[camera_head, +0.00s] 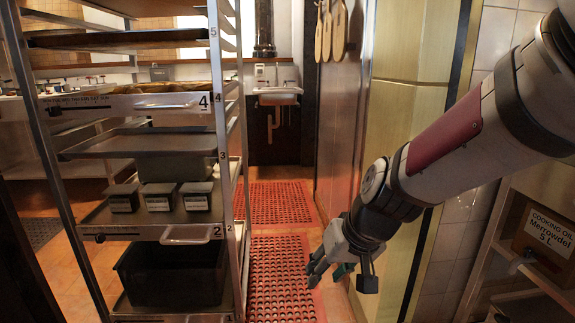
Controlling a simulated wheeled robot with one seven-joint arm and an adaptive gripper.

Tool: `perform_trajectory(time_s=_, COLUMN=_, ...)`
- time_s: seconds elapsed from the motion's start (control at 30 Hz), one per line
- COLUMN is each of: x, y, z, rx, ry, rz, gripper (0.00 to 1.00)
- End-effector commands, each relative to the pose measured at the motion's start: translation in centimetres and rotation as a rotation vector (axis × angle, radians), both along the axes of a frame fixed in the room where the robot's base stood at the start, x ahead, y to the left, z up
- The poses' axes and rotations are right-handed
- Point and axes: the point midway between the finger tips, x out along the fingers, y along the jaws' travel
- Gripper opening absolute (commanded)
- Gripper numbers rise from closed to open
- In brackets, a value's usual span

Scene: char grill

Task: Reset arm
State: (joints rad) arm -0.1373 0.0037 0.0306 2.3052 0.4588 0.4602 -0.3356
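My arm comes in from the upper right and reaches down toward the picture's middle. My gripper (332,273) is at its end, pointing down and left over the floor beside the red mat. Its fingers look spread apart, and I see nothing held between them. It is right of the tall metal rack (238,200) and appears clear of it.
The rack holds trays, three small dark containers (159,197) and a black bin (170,275). Red perforated mats (280,275) cover the aisle toward a sink (277,93). A cooking oil box (543,235) sits on a shelf at right.

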Motion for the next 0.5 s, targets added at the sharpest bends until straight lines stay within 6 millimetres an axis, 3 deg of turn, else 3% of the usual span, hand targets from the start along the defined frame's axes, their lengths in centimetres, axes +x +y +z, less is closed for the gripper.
perform_trajectory(time_s=0.03, x=-1.9, y=-0.7, z=1.4, rx=-0.002, ry=0.014, rz=0.005, gripper=0.35)
perform_trajectory(time_s=0.2, x=-8.9, y=-3.1, z=4.0, rx=-0.032, ry=0.100, rz=0.010, gripper=0.35)
perform_trajectory(time_s=0.5, x=-21.0, y=-7.9, z=6.1, rx=-0.136, ry=0.252, rz=-0.051, gripper=0.35)
